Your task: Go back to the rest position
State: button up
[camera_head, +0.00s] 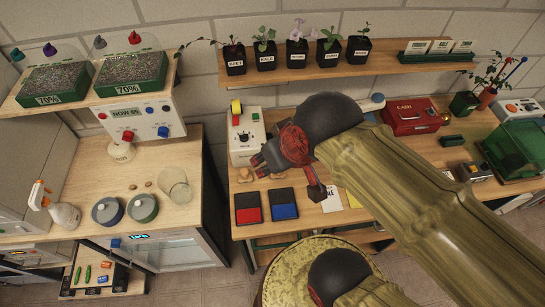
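My gripper (262,163) is at the end of my arm, which reaches in from the lower right with olive covers and dark joints. The gripper is small and dark and points left above the wooden bench (300,232). It is in front of the lower part of a white device (244,132) with a yellow roll on top. Whether the gripper touches anything, and the gap between its fingers, cannot be made out. No held object is clearly visible. My arm hides part of the bench's middle and right.
Several potted seedlings (297,56) stand on the wall shelf (390,62). Red and blue pads (284,211) lie below the gripper. A red box (405,122) and green bin (515,150) are at right. A spray bottle (64,214) and glass beaker (175,184) stand on the left counter.

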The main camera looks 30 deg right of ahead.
jog(key=shift+f, duration=0.1)
notch_tip(320, 180, down, 10)
jog(key=b, duration=0.9)
jog(key=shift+r+b, duration=0.2)
jog(key=shift+b, duration=0.15)
